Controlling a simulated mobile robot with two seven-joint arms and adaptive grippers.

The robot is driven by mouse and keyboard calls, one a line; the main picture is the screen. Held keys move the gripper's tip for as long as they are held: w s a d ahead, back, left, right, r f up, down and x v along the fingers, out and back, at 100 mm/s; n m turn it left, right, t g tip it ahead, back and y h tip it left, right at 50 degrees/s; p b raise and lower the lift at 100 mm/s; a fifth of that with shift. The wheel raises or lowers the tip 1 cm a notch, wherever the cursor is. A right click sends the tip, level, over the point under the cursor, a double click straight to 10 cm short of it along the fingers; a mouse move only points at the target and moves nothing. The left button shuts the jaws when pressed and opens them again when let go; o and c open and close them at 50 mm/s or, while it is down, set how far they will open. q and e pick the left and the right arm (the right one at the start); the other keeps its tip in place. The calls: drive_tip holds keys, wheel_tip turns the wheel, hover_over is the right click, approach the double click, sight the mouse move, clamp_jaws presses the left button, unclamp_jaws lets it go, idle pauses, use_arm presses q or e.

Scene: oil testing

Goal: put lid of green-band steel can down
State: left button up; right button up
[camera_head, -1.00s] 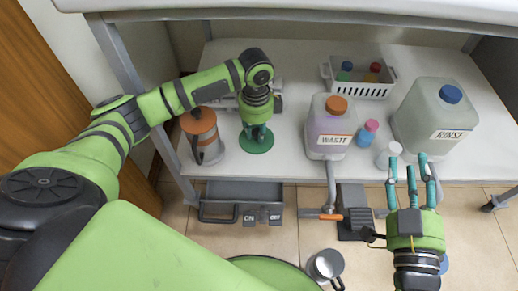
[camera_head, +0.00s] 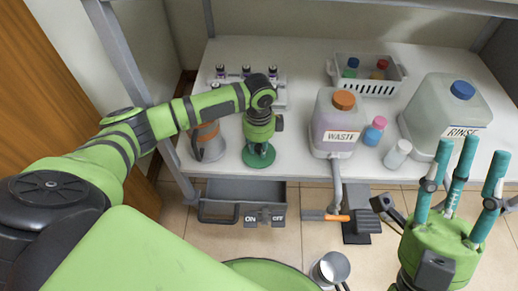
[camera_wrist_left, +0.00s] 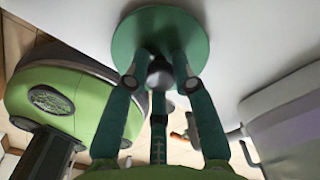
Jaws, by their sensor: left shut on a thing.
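The green round lid (camera_head: 258,158) is level above or on the white bench, near its front edge; I cannot tell whether it touches. In the left wrist view the lid (camera_wrist_left: 160,22) shows as a green disc with a grey knob. My left gripper (camera_head: 258,146) points down with its fingers shut around that knob. My right gripper (camera_head: 472,150) is empty, fingers spread apart and pointing up, at the right front. An open steel can (camera_head: 331,268) with a handle stands at the bottom of the view; no green band can be made out on it.
A steel can with an orange lid (camera_head: 206,140) stands left of the green lid. A vial rack (camera_head: 280,96) is behind. The waste jug (camera_head: 333,122), small bottles, rinse jug (camera_head: 440,108) and white basket (camera_head: 376,88) stand to the right. A grey drawer (camera_head: 245,192) is below.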

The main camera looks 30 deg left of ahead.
use_arm(q)
drive_tip(key=shift+f, duration=0.15)
drive_tip(key=shift+f, duration=0.1)
drive_tip(key=o, duration=1)
